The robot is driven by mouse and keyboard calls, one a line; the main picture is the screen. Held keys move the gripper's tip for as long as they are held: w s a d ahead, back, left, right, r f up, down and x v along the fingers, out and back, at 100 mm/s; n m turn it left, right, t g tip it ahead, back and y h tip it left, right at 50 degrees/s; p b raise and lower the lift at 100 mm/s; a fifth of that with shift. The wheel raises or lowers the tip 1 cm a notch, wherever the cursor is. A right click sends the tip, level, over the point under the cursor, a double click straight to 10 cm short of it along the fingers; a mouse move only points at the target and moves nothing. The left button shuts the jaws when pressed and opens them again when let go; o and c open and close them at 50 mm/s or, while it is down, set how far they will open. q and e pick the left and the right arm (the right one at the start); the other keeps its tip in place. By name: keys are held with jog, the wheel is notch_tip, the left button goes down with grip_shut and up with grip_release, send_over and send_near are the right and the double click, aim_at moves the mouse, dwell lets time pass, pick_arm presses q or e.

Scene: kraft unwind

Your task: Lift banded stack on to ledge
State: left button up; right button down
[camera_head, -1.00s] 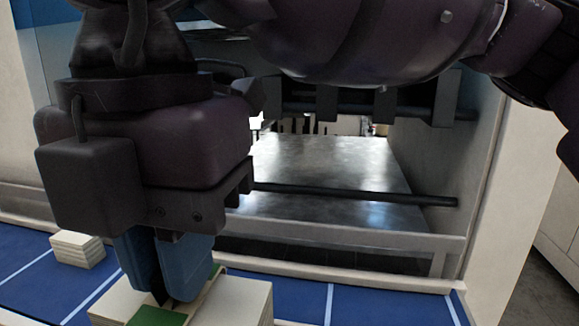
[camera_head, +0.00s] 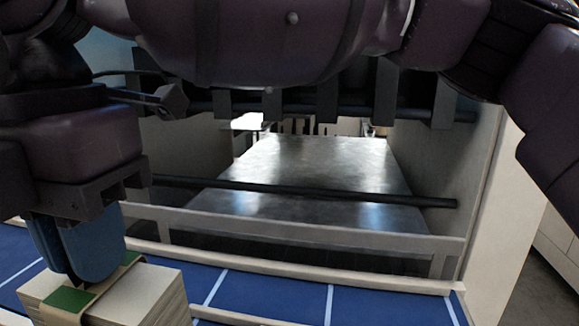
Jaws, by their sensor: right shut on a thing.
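The banded stack (camera_head: 148,296) is a pale block of sheets with a tan band and a green patch on top, at the bottom left. My right gripper (camera_head: 78,282) has blue fingers and is shut on the band at the top of the stack. The stack's lower part is cut off by the picture's edge, so I cannot tell whether it touches anything below. Beyond it runs a blue ledge-like strip (camera_head: 270,296) with white dividing lines and a pale rim. My left gripper is not in view.
Behind the strip is a pale frame rail (camera_head: 300,232), with a dark bar (camera_head: 320,190) and a shiny metal plate (camera_head: 315,160) inside a bay. The strip's middle and right look clear. My dark arm links cover the top of the view.

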jog(key=shift+w+a, duration=0.2)
jog(key=shift+a, duration=0.8)
jog(key=shift+w+a, duration=0.2)
jog(key=shift+a, duration=0.75)
